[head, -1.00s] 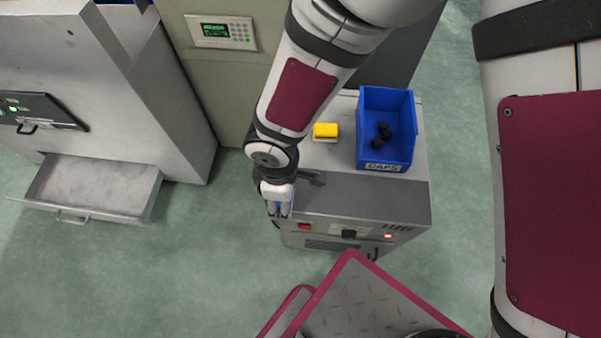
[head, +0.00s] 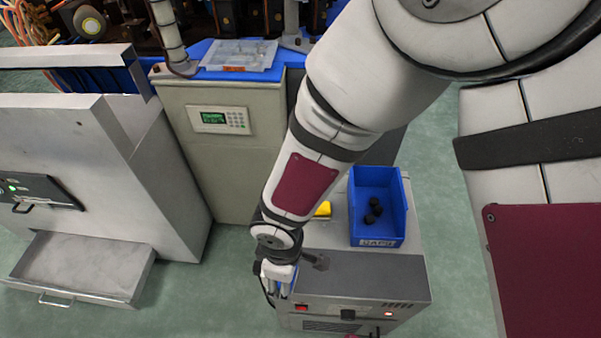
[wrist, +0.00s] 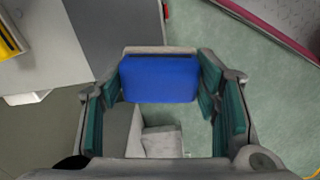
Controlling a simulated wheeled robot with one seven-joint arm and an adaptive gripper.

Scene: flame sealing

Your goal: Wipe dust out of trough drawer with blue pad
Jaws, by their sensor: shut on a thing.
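The trough drawer (head: 85,268) is a shallow grey metal tray, pulled out of the pale cabinet at the lower left in the head view. Its inside looks grey; I cannot make out the dust clearly. My gripper (head: 281,290) is at the near left corner of the small grey machine, well to the right of the drawer and apart from it. In the wrist view my gripper (wrist: 162,85) is shut on the blue pad (wrist: 160,80), which sits between the two teal-lined fingers. A pale box-like shape shows below the pad.
A beige cabinet (head: 205,165) with a keypad stands behind. Green floor (head: 215,290) is open between drawer and machine.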

